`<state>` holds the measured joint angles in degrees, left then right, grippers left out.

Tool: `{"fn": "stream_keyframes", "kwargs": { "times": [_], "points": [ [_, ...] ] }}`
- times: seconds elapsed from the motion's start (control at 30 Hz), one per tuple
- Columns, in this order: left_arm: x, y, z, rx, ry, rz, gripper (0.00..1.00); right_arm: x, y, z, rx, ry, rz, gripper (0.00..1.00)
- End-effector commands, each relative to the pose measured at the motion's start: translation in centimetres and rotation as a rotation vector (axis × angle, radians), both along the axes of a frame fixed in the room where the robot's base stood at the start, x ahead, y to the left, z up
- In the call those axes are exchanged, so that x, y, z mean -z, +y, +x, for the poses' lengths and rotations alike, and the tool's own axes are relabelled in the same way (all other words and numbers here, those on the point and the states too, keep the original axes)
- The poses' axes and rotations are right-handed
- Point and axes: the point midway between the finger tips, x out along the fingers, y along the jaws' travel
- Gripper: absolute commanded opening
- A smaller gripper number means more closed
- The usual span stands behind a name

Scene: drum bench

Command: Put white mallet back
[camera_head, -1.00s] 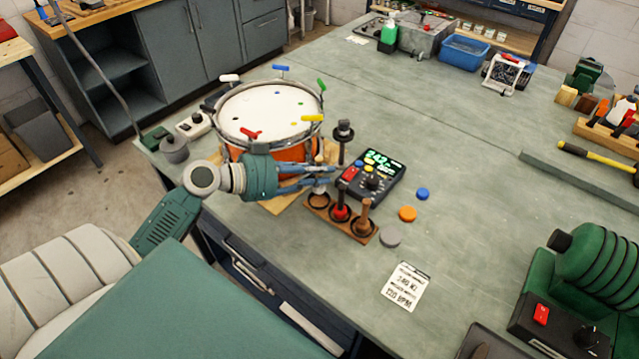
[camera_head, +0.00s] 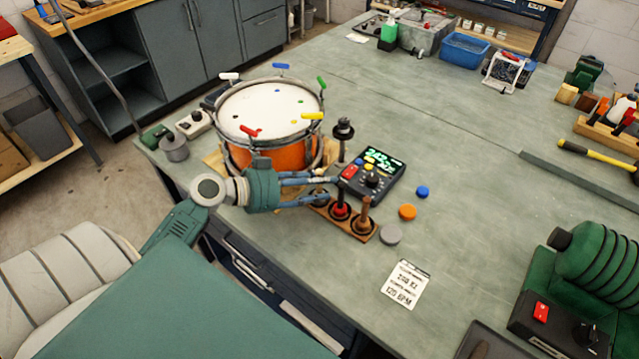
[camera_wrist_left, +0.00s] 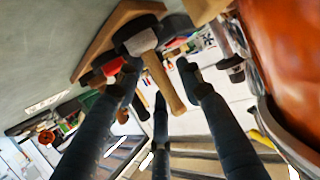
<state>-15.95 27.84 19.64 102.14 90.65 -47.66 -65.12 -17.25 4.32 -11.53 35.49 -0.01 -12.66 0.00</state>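My right gripper is out of view.
The drum (camera_head: 268,112) with coloured lugs stands close behind the left gripper. A control box (camera_head: 372,178) with a lit display and a black post (camera_head: 343,135) are beside the rack. Coloured discs (camera_head: 407,212) and a card (camera_head: 407,284) lie right. The middle bench is clear.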

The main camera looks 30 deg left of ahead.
Motion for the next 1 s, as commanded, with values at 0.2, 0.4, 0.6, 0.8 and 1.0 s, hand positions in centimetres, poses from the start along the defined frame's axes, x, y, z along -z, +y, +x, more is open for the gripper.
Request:
{"fn": "stream_keyframes", "kwargs": {
  "times": [0.2, 0.4, 0.6, 0.8, 1.0],
  "points": [
    [-0.2, 0.0, 0.0, 0.0, 0.0, 0.0, 0.37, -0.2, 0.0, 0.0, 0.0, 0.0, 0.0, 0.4],
    [-0.5, 1.1, -1.8, 0.0, 0.003, 0.002, 0.37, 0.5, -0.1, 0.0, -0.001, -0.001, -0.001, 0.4],
    [-1.9, 3.2, -5.4, 0.0, 0.003, 0.002, 0.37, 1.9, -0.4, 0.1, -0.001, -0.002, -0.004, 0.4],
    [-3.3, 5.0, -8.3, 0.0, 0.001, 0.0, 0.37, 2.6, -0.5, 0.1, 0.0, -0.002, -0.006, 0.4],
    [-4.0, 5.8, -9.6, 0.0, 0.001, 0.001, 0.37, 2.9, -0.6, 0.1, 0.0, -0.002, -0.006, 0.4]
  ]
}}
